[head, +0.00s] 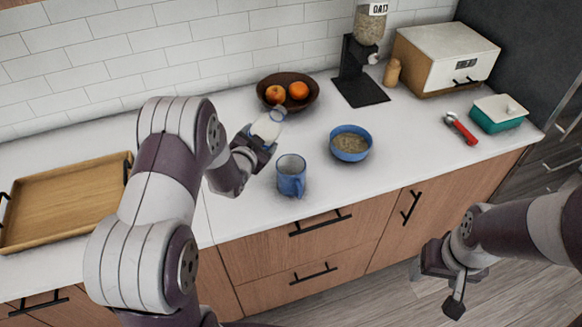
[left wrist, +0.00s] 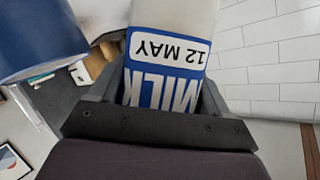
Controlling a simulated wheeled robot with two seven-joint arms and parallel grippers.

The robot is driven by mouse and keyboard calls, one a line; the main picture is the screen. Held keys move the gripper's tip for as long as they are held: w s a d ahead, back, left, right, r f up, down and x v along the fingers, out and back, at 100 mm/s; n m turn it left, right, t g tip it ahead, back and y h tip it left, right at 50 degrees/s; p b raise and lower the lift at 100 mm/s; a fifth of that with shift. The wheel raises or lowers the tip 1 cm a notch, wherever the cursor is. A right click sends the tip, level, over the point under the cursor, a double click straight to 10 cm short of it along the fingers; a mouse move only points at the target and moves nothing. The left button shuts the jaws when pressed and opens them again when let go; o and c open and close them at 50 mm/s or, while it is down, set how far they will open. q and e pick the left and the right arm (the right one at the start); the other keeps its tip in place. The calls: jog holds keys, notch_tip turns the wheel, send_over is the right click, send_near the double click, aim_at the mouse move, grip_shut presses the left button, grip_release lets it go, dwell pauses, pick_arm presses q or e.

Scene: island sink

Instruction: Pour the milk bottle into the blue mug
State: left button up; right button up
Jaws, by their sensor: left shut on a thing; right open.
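The milk bottle (head: 268,127) is held above the counter in my left gripper (head: 257,140), tilted with its neck toward the right. In the left wrist view the bottle (left wrist: 170,50) shows its blue and white "MILK" and "12 MAY" label between the fingers. The blue mug (head: 291,177) stands upright on the counter, just right of and below the bottle, apart from it. The mug's blue side (left wrist: 40,38) also fills the upper left of the left wrist view. My right gripper (head: 437,284) is open and empty, low in front of the cabinets.
A blue bowl (head: 350,145) of grain stands right of the mug. A fruit bowl (head: 288,91) and an oat dispenser (head: 359,75) stand behind. A wooden tray (head: 60,205) lies at left. A red-handled tool (head: 461,129) and teal container (head: 498,114) are at right.

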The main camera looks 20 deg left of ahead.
pick_arm(q)
jog(key=shift+f+m+t+y+b, duration=0.3)
jog(key=shift+m+y+b, duration=0.15)
jog(key=shift+m, duration=0.25)
jog(key=shift+w+a+f+m+y+b, duration=0.1)
jog(key=shift+a+f+m+y+b, duration=0.2)
jog(key=shift+m+b, duration=0.2)
jog(key=shift+m+t+y, duration=0.25)
jog(key=shift+m+t, duration=0.05)
jog(key=shift+m, duration=0.5)
jog(key=f+b, duration=0.2)
jog(key=a+f+b, duration=0.1)
jog(key=f+b, duration=0.1)
jog(key=shift+w+a+f, duration=0.15)
jog(key=shift+w+a, duration=0.05)
jog(key=shift+a+r+m, duration=0.25)
jog(key=shift+r+m, duration=0.15)
jog(key=shift+r, duration=0.45)
jog(key=shift+a+r+m+t+y, duration=0.25)
jog(key=shift+r+m+t+y, duration=0.1)
jog(key=shift+m+t, duration=0.2)
jog(key=shift+w+a+r+m, duration=0.1)
jog(key=shift+a+m, duration=0.05)
jog(key=shift+m, duration=0.2)
jog(key=shift+a+r+t+b, duration=0.1)
jog(key=shift+t+b, duration=0.15)
jog(key=shift+b, duration=0.05)
jog(key=shift+m, duration=0.4)
jog(key=shift+r, duration=0.15)
